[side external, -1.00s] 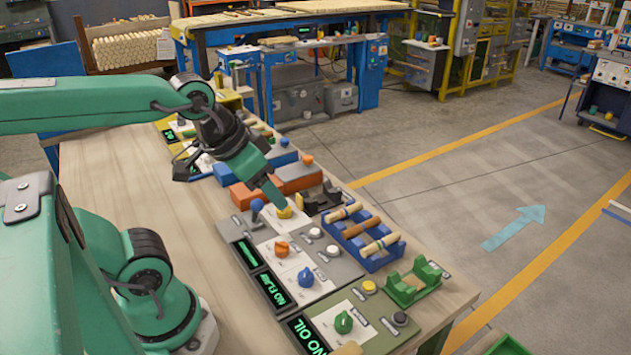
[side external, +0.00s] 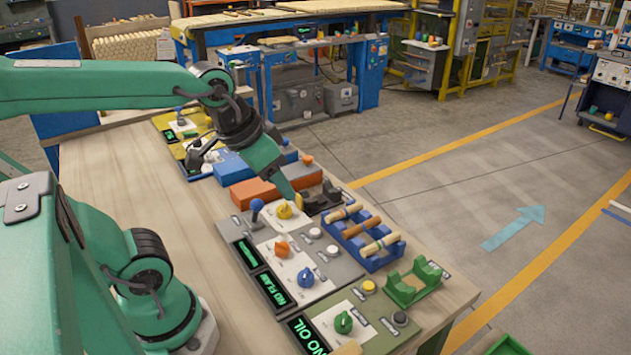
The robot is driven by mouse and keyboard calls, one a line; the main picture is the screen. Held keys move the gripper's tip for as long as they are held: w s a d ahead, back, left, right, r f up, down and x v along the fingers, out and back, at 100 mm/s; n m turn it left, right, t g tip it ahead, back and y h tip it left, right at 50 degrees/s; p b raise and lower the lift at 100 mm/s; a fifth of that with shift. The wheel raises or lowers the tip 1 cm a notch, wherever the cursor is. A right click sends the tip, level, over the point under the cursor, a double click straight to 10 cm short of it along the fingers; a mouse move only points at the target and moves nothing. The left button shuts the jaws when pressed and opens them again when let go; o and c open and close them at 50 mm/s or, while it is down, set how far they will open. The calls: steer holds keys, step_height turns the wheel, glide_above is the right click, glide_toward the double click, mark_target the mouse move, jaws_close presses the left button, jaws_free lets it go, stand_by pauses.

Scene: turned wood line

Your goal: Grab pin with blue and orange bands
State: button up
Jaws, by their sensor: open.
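A blue rack (side external: 372,262) on the bench holds three turned wooden pins side by side. The far pin (side external: 343,213) and the near pin (side external: 381,245) are pale with narrow coloured bands. The middle pin (side external: 361,227) is darker brown. The bands are too small for me to tell their colours surely. My gripper (side external: 295,200) is open and empty, pointing down to the right. It is left of the rack, above the yellow knob area, and apart from all pins. Its far finger is hard to make out.
A grey control panel with a yellow knob (side external: 284,211), an orange knob (side external: 282,249) and a blue knob (side external: 305,277) lies left of the rack. A black cradle (side external: 322,198) stands behind the rack, a green cradle (side external: 413,284) in front. An orange block (side external: 255,192) lies behind the panel.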

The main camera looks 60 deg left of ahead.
steer(key=w+a+g, duration=0.2)
steer(key=w, duration=0.5)
steer(key=g, duration=0.3)
glide_toward(345, 209)
steer(key=shift+s+d+f, duration=0.1)
steer(key=shift+s+d, duration=0.2)
steer(key=shift+s, duration=0.05)
steer(key=shift+w+a+f, duration=0.2)
steer(key=shift+w+f, duration=0.05)
steer(key=shift+f, duration=0.2)
steer(key=shift+w+a+f, duration=0.1)
steer(key=shift+w+f, duration=0.05)
steer(key=shift+f, duration=3.8)
jaws_close()
steer(key=shift+r, duration=0.2)
